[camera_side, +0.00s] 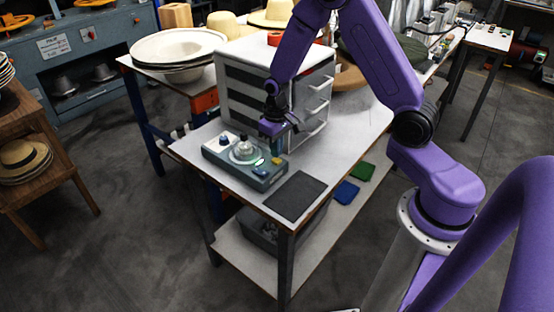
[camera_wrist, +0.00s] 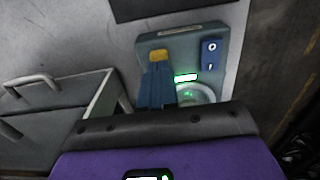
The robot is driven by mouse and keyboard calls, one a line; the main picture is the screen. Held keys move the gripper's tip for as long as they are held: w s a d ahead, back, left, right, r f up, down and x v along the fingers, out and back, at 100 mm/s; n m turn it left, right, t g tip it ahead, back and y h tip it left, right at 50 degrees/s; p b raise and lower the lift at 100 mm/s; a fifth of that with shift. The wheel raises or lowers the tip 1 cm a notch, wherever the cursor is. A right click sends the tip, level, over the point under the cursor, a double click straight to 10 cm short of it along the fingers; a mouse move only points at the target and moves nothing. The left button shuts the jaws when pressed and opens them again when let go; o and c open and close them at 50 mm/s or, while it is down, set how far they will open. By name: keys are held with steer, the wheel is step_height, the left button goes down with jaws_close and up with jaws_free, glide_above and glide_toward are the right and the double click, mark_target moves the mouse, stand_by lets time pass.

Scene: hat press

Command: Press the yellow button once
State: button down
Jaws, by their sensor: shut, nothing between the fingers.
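The yellow button (camera_wrist: 158,55) sits on the grey control box (camera_wrist: 187,42) beside its rocker switch. It also shows as a small yellow spot in the side view (camera_side: 276,161), on the near right part of the box. My gripper (camera_wrist: 157,70) is shut and empty, pointing down at the button. Its blue-grey fingertips hide part of the button in the wrist view. In the side view, my gripper (camera_side: 277,152) is right above the button. I cannot tell whether the tips touch it.
A blue rocker switch marked O and I (camera_wrist: 211,53), a lit green display (camera_wrist: 186,78) and a round glowing part (camera_wrist: 196,95) are close by on the box. A white drawer cabinet (camera_side: 245,85) stands behind. A dark mat (camera_side: 296,195) lies in front.

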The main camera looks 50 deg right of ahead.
mark_target(276, 159)
steer(key=shift+f, duration=0.95)
stand_by(0.9)
steer(key=shift+r, duration=1.55)
step_height(276, 159, up, 7)
steer(key=shift+f, duration=0.2)
stand_by(4.1)
